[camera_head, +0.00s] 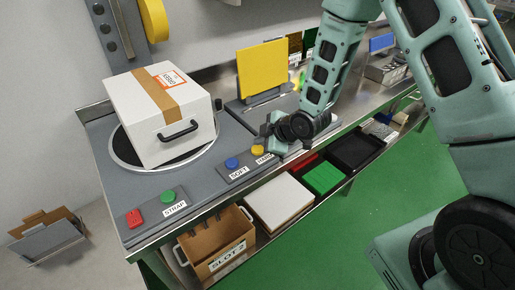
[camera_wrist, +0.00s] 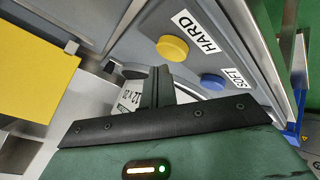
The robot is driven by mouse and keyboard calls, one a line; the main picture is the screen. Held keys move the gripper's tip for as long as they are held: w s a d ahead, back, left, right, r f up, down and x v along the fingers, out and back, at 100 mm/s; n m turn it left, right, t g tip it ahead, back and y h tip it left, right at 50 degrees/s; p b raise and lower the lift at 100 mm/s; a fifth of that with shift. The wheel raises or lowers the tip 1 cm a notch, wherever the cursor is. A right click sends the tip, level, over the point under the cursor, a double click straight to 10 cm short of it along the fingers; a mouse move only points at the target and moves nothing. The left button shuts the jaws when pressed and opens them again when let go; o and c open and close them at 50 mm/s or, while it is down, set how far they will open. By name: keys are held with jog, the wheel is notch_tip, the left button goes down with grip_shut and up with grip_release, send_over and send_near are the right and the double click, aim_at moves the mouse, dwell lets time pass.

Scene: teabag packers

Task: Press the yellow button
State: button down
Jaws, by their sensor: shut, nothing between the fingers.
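The yellow button (camera_head: 258,150) is round and sits on a grey panel at the bench's front edge, beside a label partly covered in the head view. In the wrist view the yellow button (camera_wrist: 172,48) shows clear, next to its HARD label (camera_wrist: 196,32). My gripper (camera_head: 266,131) is just behind and above the button in the head view. In the wrist view my gripper's fingers (camera_wrist: 156,76) are together, empty, and appear just below the button in the picture. I see no clear contact with it.
A blue button (camera_head: 231,163) labelled SOFT is close by on the same panel. Green (camera_head: 168,196) and red (camera_head: 134,217) buttons are further left. A white box (camera_head: 180,138) stands on a round turntable. An upright yellow panel (camera_head: 262,69) stands behind my gripper.

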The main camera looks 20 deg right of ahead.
aim_at(260, 150)
jog(key=shift+f, duration=0.1)
dwell(0.4)
jog(key=shift+f+b, duration=0.35)
jog(key=shift+b, duration=0.2)
jog(key=shift+f+b, duration=0.5)
dwell(0.5)
dwell(0.4)
jog(key=shift+r+p, duration=0.55)
jog(key=shift+r, duration=0.4)
jog(key=shift+r+p, duration=1.65)
jog(key=shift+r, duration=0.8)
